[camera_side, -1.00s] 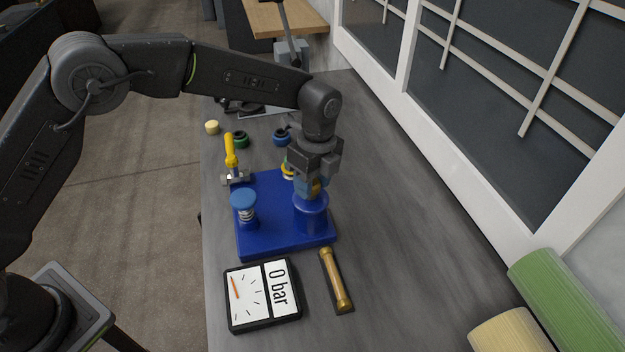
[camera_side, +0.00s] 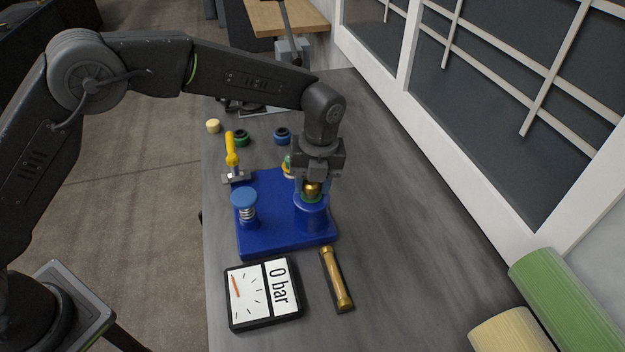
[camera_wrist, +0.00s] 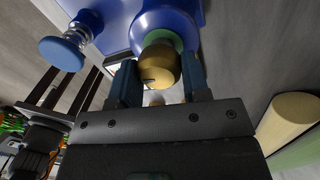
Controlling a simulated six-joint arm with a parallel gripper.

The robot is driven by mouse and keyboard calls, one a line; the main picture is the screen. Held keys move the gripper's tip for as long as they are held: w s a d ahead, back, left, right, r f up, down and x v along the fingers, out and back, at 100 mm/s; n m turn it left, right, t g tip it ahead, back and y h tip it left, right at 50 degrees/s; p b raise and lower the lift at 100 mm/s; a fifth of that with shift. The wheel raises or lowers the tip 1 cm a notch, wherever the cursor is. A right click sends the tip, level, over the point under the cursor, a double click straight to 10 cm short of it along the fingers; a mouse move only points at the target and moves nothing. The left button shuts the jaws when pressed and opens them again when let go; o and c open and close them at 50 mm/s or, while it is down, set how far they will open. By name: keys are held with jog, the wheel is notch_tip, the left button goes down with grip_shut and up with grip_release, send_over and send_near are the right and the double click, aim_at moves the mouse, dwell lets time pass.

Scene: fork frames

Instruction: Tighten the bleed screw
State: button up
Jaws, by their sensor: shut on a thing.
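The brass bleed screw (camera_side: 312,188) sits on top of the blue cylinder (camera_side: 311,213) at the right of the blue base plate (camera_side: 272,240). In the wrist view the screw's rounded brass head (camera_wrist: 159,68) shows between the two fingers, with a green ring (camera_wrist: 160,38) under it. My gripper (camera_side: 312,184) points down over the cylinder and is shut on the screw, one finger on each side. The wrist view shows the fingers of my gripper (camera_wrist: 158,80) too. How deep the thread sits is hidden.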

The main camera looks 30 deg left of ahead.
jog(key=shift+r, duration=0.25)
jog(key=o, duration=0.9)
jog(key=shift+f, duration=0.15)
jog(key=shift+o, duration=0.2)
notch_tip(320, 180, up, 14)
jog(key=d, duration=0.1)
jog(key=shift+w+d, duration=0.2)
jog(key=shift+w, duration=0.15)
jog(key=shift+f, duration=0.1)
